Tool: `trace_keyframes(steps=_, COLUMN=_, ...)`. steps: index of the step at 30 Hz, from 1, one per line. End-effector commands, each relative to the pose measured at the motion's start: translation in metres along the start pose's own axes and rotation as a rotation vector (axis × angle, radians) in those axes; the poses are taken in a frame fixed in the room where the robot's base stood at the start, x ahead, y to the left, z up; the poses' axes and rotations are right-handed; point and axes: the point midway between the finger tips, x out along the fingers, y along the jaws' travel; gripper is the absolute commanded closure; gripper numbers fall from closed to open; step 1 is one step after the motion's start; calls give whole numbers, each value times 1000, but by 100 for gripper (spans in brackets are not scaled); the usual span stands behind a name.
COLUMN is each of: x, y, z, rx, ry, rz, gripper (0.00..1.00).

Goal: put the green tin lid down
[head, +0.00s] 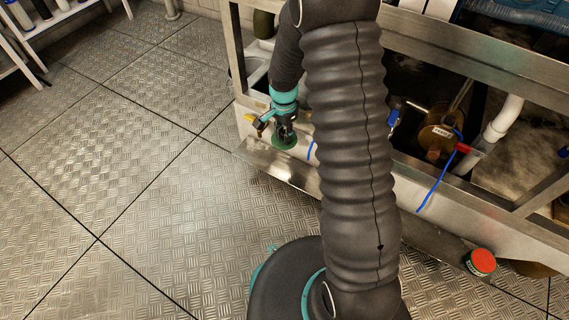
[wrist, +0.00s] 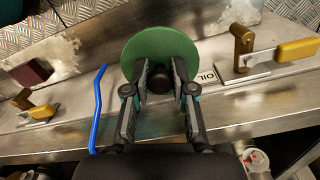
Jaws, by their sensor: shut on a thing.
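The green tin lid (wrist: 158,42) is a flat round disc with a dark knob. In the wrist view my gripper (wrist: 160,78) is shut on the knob, with a finger on each side. In the head view the lid (head: 284,144) shows under my gripper (head: 285,130), at the steel ledge near the left end of the bench. The knob is mostly hidden there. I cannot tell whether the lid touches the ledge.
Another yellow handle (wrist: 42,112) and a blue tube (wrist: 98,110) are left. A red-topped tin (head: 482,262) stands at right. The floor (head: 120,160) at left is clear.

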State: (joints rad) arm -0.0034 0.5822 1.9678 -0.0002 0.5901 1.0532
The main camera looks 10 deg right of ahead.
Motion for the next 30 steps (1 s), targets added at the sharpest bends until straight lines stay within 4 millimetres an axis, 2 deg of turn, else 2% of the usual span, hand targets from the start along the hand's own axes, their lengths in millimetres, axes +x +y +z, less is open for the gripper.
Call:
trace_keyframes(steps=1, x=16, y=1, z=1, rx=-1, ry=-3, rz=5, gripper=99)
trace_keyframes(steps=3, x=32, y=1, z=1, rx=-2, ry=-3, rz=5, gripper=99)
trace_keyframes(steps=12, x=95, y=0, z=1, rx=-3, ry=-1, rz=2, gripper=99)
trace_keyframes(steps=15, x=107, y=0, z=1, rx=-3, ry=-1, rz=1, gripper=99)
trace_keyframes(steps=22, x=120, y=0, z=0, rx=-3, ry=0, rz=0, gripper=99)
trace_keyframes(steps=30, x=151, y=0, z=0, rx=-3, ry=-1, rz=1, gripper=99)
